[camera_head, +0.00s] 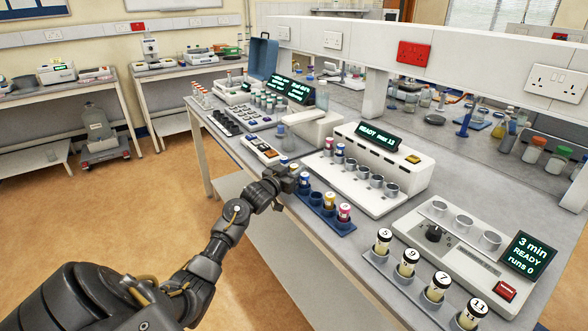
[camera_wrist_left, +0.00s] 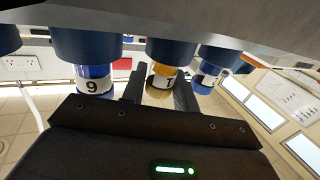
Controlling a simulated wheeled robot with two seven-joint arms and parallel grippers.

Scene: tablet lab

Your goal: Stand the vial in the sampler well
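My left gripper (camera_head: 284,180) is at the near left part of the blue vial rack (camera_head: 316,200). In the left wrist view, its two dark fingers (camera_wrist_left: 160,94) stand on either side of a yellow-capped vial (camera_wrist_left: 161,80), with a slim gap on one side. That picture looks upside down. Blue-capped vials (camera_wrist_left: 94,80) stand on both sides of it. The sampler (camera_head: 396,160) stands behind, with a row of grey wells (camera_head: 363,172). My right gripper is not in view.
A second machine (camera_head: 465,245) with round wells and a "3 min" screen stands at the right. A rack of numbered black-capped vials (camera_head: 407,263) is in front of it. A keypad device (camera_head: 263,150) lies left of the sampler. Open floor lies before the bench.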

